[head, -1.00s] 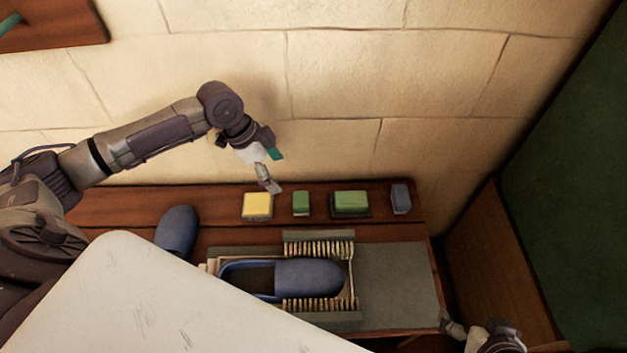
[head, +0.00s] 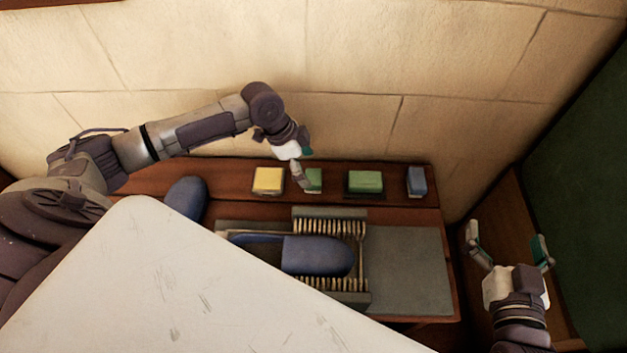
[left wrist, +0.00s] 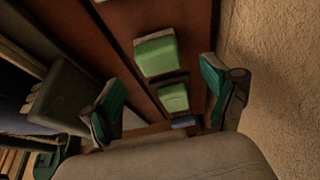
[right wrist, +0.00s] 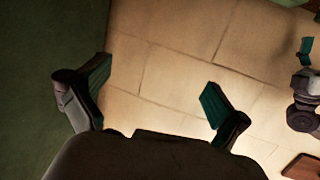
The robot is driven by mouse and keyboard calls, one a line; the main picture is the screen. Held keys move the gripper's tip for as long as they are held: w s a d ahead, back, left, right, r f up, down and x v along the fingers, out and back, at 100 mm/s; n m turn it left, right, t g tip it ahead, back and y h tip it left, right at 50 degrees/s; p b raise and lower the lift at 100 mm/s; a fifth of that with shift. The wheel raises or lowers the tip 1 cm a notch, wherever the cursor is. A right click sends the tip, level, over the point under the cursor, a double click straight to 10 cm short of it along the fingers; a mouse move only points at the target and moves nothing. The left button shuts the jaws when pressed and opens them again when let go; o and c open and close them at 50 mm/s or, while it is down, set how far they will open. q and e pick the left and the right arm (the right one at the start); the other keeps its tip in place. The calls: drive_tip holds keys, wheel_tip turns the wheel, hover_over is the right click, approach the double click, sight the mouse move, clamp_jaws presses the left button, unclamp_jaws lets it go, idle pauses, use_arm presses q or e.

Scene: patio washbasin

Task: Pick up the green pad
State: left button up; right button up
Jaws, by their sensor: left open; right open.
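Two green pads lie on the back shelf. The smaller one (head: 314,181) is partly hidden by my left gripper (head: 301,170); the larger one (head: 365,182) sits on a dark base to its right. In the left wrist view, one green pad (left wrist: 157,55) lies above the gap between the open fingers, and a dark-rimmed green one (left wrist: 173,97) shows between them. My left gripper is open and empty, over or beside the smaller pad; its height is unclear. My right gripper (head: 508,240) is open and empty at the right, away from the pads.
A yellow pad (head: 268,180) and a blue block (head: 416,181) lie in the same row. Blue slippers (head: 318,255) (head: 187,198) and a bristled rack (head: 330,215) are in front. A wall (head: 350,120) stands close behind. A white panel (head: 200,290) hides the lower left.

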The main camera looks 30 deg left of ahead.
sight(313, 176)
use_arm(q)
drive_tip(key=b+x, duration=0.2)
drive_tip(key=x, duration=0.2)
drive_tip(key=shift+d+f, duration=0.1)
drive_tip(key=shift+f, duration=0.25)
use_arm(e)
wheel_tip(313, 176, up, 9)
drive_tip(key=a+t+y, duration=0.1)
drive_tip(key=t+y, duration=0.1)
drive_tip(key=t, duration=0.3)
drive_tip(key=shift+a+t, duration=0.15)
drive_tip(key=shift+t, duration=0.25)
drive_tip(key=shift+s+r, duration=0.1)
use_arm(q)
drive_tip(key=c, duration=1.2)
drive_tip(key=shift+c, duration=0.2)
